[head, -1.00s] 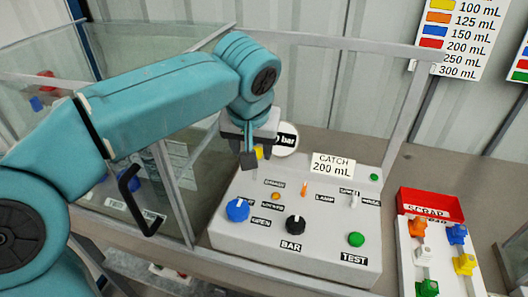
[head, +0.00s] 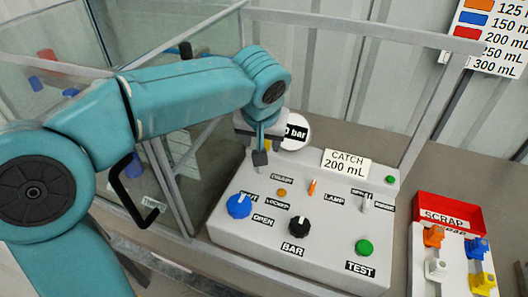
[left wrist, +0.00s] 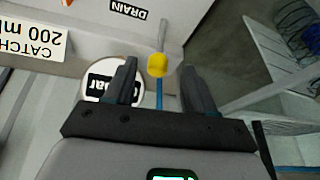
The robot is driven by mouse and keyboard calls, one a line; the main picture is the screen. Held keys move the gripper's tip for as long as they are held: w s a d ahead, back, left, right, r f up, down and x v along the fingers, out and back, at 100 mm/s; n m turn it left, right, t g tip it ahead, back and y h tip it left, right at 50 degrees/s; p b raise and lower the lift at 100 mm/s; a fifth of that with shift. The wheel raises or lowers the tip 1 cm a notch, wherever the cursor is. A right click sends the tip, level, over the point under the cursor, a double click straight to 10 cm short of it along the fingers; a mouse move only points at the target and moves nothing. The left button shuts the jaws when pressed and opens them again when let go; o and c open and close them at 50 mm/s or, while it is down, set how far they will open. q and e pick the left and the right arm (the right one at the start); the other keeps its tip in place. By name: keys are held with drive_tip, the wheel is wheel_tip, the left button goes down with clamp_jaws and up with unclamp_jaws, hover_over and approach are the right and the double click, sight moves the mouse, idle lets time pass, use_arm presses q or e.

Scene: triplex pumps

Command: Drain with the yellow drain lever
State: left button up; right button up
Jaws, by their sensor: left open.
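The yellow drain lever shows in the left wrist view as a yellow knob (left wrist: 157,65), with a thin stem and a DRAIN label (left wrist: 128,11) nearby. In the head view only a bit of its yellow (head: 267,145) shows behind my left gripper (head: 261,152). In the left wrist view the open jaws of my left gripper (left wrist: 158,88) are on either side of the knob's line, with the knob between the fingertips. I cannot tell whether they touch it. The grey control panel (head: 325,215) lies below. My right gripper is not in view.
The panel has a blue knob (head: 239,206), a black BAR knob (head: 299,226) and a green TEST button (head: 364,247). A round bar gauge (head: 297,131) and a CATCH 200 mL sign (head: 347,162) stand at its back. A red scrap bin (head: 450,210) is right. Glass panels stand left.

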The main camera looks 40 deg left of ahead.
use_arm(q)
drive_tip(key=x, duration=0.7)
drive_tip(key=shift+f, duration=0.1)
clamp_jaws()
